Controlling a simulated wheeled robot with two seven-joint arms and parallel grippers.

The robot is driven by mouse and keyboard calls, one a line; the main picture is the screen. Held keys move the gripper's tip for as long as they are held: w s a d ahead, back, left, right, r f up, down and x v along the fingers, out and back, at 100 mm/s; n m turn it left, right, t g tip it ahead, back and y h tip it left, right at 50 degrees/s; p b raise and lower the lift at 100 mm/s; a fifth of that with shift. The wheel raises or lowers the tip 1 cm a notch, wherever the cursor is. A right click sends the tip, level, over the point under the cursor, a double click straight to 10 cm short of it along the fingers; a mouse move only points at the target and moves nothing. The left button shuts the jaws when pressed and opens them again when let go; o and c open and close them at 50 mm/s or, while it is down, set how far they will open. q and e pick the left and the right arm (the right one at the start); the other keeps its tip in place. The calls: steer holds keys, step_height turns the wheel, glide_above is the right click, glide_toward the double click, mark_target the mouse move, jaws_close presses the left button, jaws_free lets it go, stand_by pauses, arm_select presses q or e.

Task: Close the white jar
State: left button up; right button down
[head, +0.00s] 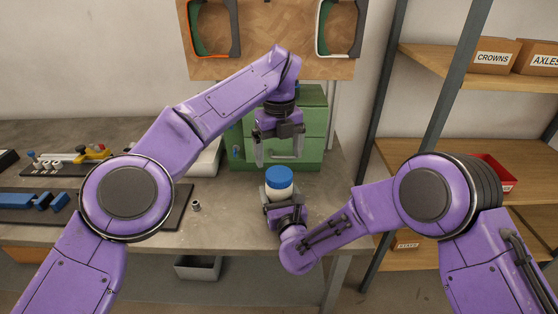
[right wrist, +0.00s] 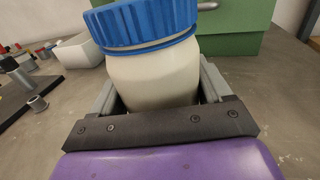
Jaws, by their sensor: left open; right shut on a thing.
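The white jar (head: 279,193) stands near the front of the grey workbench, with a blue ribbed lid (head: 279,178) on its top. In the right wrist view the jar body (right wrist: 155,78) sits between the fingers, and the lid (right wrist: 142,20) looks slightly tilted, with a thin gap under its rim. My right gripper (head: 279,202) is shut around the jar body from the near side. My left gripper (head: 279,162) points down above the lid, its fingers open and apart from it. Whether the lid's thread is engaged cannot be seen.
A green drawer cabinet (head: 312,135) stands behind the jar. A small metal cylinder (head: 196,206) stands on the bench to the left, near a dark mat (head: 176,212) with blue parts. Shelves with boxes (head: 494,56) are at right. The bench around the jar is mostly clear.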

mark_target(279, 173)
arm_select(q)
steer(key=shift+f, duration=2.8)
steer(key=c, duration=1.1)
steer(key=o, duration=1.2)
steer(key=shift+o, duration=0.2)
steer(key=shift+r, duration=0.1)
